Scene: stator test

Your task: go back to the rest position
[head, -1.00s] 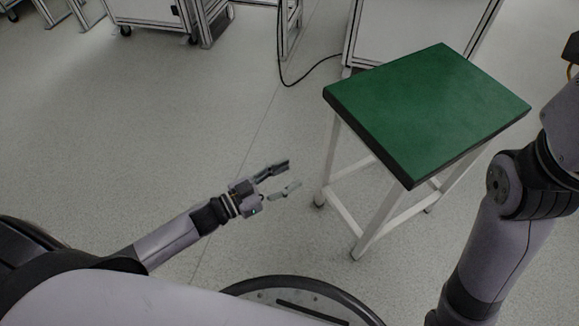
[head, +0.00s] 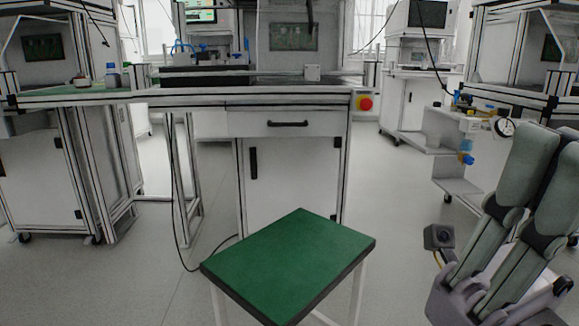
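My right gripper (head: 553,145) is large and close at the right edge in the head view, with its two long grey-green fingers pointing up. The fingers stand side by side, partly overlapping in this view, so I cannot tell whether they are open or shut. Something pale shows behind and between the finger bases, and I cannot tell what it is. My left gripper is out of view.
A stool with a green top (head: 290,262) stands in front, its top bare. Behind it is a white workbench (head: 285,125) with a red button (head: 365,103). A trolley with a gauge (head: 504,127) is at right. Open floor lies left of the stool.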

